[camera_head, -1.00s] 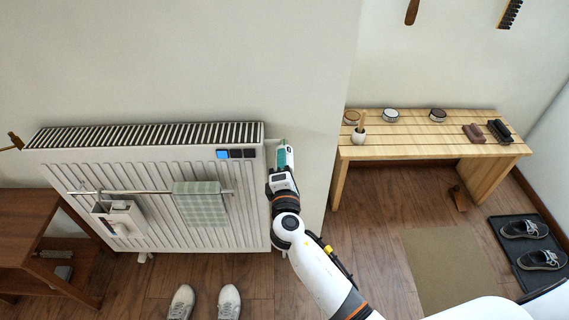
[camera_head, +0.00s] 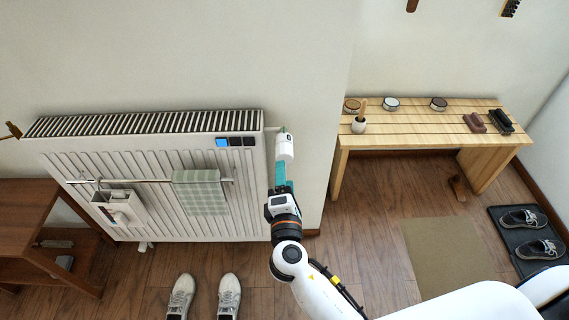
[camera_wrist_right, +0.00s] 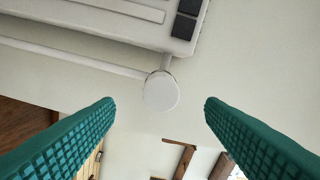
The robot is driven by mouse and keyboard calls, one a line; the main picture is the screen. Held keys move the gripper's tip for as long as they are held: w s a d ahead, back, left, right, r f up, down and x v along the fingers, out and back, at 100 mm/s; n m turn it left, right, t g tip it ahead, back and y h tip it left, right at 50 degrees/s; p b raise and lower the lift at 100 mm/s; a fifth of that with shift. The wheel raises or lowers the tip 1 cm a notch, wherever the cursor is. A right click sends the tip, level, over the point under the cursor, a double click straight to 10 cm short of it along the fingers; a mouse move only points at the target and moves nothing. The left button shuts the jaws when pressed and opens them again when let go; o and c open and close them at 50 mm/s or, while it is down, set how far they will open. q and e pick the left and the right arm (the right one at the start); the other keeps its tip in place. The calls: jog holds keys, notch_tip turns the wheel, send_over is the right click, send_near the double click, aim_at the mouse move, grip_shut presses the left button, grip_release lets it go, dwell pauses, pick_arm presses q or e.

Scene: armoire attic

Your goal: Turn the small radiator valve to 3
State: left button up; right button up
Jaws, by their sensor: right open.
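The small radiator valve (camera_head: 285,147) is a white cylinder on a pipe at the radiator's upper right end. It carries a small dark marking that I cannot read. In the right wrist view, the valve's round pale end (camera_wrist_right: 161,91) sits between and beyond my fingertips. My right gripper (camera_head: 280,168) has teal ribbed fingers and is just below the valve in the head view. The wrist view shows its fingers (camera_wrist_right: 160,104) wide apart with nothing between them, clear of the valve. My left gripper is not in view.
The white radiator (camera_head: 150,220) carries a rail with a green checked towel (camera_head: 201,193) and a white caddy (camera_head: 118,208). Its small panel (camera_head: 236,142) has one lit blue square. A wooden bench (camera_head: 430,136) stands to the right. Shoes (camera_head: 205,296) stand on the floor in front.

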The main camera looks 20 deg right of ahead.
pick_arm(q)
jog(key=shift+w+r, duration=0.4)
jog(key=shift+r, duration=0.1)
pick_arm(e)
jog(key=v, duration=0.3)
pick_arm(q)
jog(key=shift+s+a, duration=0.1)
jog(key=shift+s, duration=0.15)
